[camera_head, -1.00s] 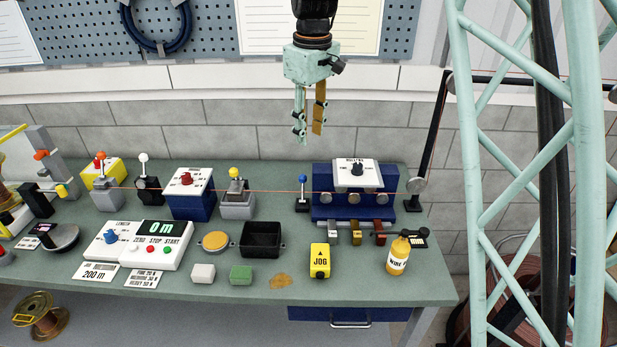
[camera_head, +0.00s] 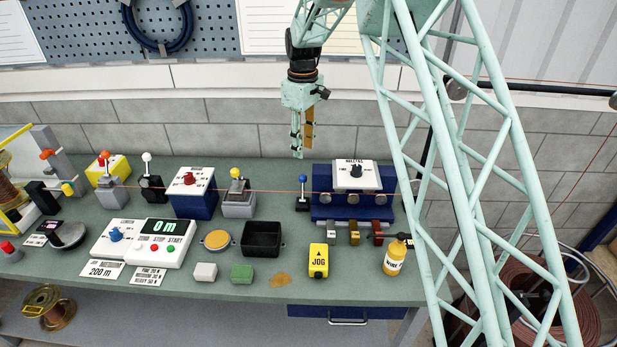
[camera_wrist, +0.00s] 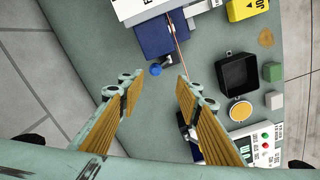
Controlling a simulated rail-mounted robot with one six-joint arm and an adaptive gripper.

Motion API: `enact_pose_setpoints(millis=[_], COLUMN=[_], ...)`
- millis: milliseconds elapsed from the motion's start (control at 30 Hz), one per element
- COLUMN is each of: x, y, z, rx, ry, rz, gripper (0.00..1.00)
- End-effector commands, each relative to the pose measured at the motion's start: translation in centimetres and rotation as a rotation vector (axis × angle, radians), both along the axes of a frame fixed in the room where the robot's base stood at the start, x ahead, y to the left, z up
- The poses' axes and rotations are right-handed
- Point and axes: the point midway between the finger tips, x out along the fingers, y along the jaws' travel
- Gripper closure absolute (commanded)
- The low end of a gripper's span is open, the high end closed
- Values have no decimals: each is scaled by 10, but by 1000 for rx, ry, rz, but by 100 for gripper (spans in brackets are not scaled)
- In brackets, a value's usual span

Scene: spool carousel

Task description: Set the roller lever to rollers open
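A small lever with a blue ball knob (camera_head: 303,179) stands upright on a dark base, left of the blue roller box (camera_head: 322,211). In the wrist view the blue knob (camera_wrist: 155,69) shows just beyond the gap between my fingertips. My gripper (camera_head: 302,151) points down, above and behind the bench in the picture, with its tips a little above the knob. In the wrist view my gripper (camera_wrist: 157,88) is open, with nothing between its fingers. The gripper and knob are apart. The lever's markings are not readable.
An orange wire (camera_head: 262,191) runs across the bench past the lever into the roller box. A yellow-knobbed lever (camera_head: 235,174) on a grey block stands to the left. A black tray (camera_head: 262,252), a yellow JOG button box (camera_head: 318,261) and an orange bottle (camera_head: 395,258) are in front.

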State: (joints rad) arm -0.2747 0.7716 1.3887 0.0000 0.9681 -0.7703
Motion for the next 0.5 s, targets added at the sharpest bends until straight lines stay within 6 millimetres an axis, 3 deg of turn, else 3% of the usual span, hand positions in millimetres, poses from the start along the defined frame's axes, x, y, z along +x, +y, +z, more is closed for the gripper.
enact_pose_setpoints(millis=[200, 500], x=[11, 13], y=[12, 15], z=[-19, -24], rx=[-3, -3], ry=[11, 13], rz=[34, 43], gripper=[68, 68])
